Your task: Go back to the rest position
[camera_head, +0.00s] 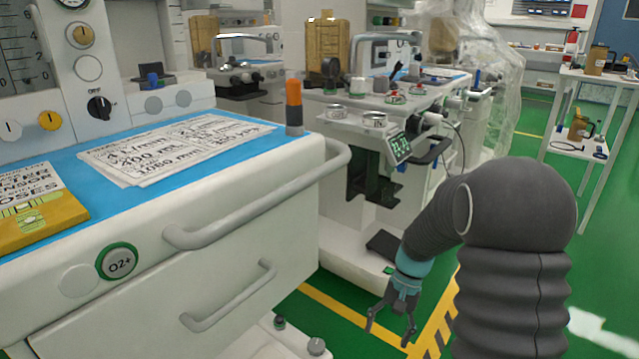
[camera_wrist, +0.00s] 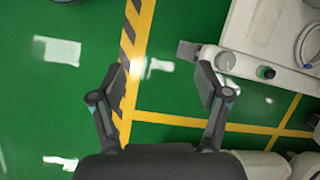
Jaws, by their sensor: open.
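My gripper (camera_head: 392,318) hangs at the end of my grey arm, low over the green floor in the head view, to the right of the near cart (camera_head: 200,290). Its two fingers are spread apart with nothing between them. In the wrist view my gripper (camera_wrist: 160,80) is open and empty above the floor (camera_wrist: 175,110), with yellow and striped lines beneath it. A white cart base (camera_wrist: 270,45) lies to the upper right there, beyond the right finger.
The near cart's handle (camera_head: 270,200) juts out to the left of my arm. A second cart (camera_head: 410,110) with a small screen (camera_head: 399,148) stands behind. A white side table (camera_head: 590,85) stands at the far right.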

